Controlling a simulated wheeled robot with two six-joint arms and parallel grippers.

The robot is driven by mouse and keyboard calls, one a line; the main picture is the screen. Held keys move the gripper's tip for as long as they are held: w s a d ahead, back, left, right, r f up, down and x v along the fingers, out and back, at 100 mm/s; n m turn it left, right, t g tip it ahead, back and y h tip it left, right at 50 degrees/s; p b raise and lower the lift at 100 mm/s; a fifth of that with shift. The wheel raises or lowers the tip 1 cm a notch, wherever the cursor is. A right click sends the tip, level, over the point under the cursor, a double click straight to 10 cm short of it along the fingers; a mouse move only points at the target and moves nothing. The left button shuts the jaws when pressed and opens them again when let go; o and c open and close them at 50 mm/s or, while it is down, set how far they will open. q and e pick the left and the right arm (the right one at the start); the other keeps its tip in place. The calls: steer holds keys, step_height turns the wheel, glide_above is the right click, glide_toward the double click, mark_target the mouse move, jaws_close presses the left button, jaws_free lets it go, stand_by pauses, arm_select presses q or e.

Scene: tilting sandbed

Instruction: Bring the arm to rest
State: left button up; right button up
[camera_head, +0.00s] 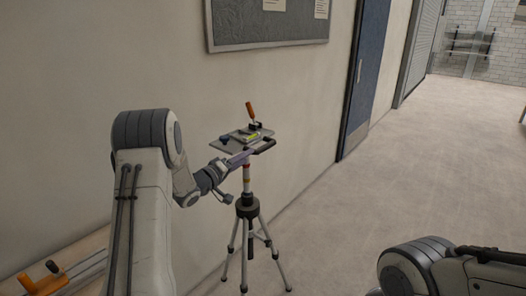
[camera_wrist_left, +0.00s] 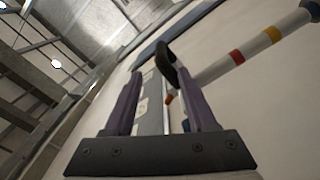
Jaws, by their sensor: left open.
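My left arm reaches in from the left in the head view. Its left gripper (camera_head: 236,160) is open, beside and just below the plate of a tripod stand (camera_head: 247,208). In the left wrist view the two purple-grey fingers of the left gripper (camera_wrist_left: 160,78) are apart, and nothing is clearly held between them. The tripod's post, with red and yellow bands (camera_wrist_left: 250,47), passes to the right of the fingers. I cannot tell whether the fingers touch the stand. My right arm shows at the lower right, but its gripper is out of view.
The grey plate (camera_head: 228,148) on the tripod carries an orange-handled tool (camera_head: 251,113) and a yellow piece. A noticeboard (camera_head: 266,33) hangs on the wall behind. A wooden bench with orange clamps (camera_head: 40,278) is at lower left. Open floor (camera_head: 420,180) lies to the right.

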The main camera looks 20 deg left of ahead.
arm_select(q)
steer(key=shift+w+d+r, duration=0.1)
steer(key=shift+d, duration=0.3)
steer(key=d+m+g+y, duration=0.2)
steer(key=d, duration=0.7)
steer(key=s+d+m+g+y, duration=0.2)
steer(key=s+d+m+g, duration=0.25)
steer(key=s+d, duration=0.6)
steer(key=s+d+f+m+g, duration=0.1)
steer(key=s+d+m+g, duration=0.1)
steer(key=s, duration=0.9)
steer(key=s+d+f+m+g, duration=0.2)
steer(key=s+g, duration=0.3)
steer(key=s, duration=0.7)
steer(key=s+d+f+m+g, duration=0.1)
steer(key=s+d+m+g, duration=0.1)
steer(key=s, duration=0.9)
steer(key=shift+s+d+f+m+g+y, duration=0.2)
steer(key=shift+d+m+g+y, duration=0.15)
steer(key=shift+m+g, duration=0.6)
steer(key=shift+a+r, duration=0.1)
steer(key=shift+a, duration=0.05)
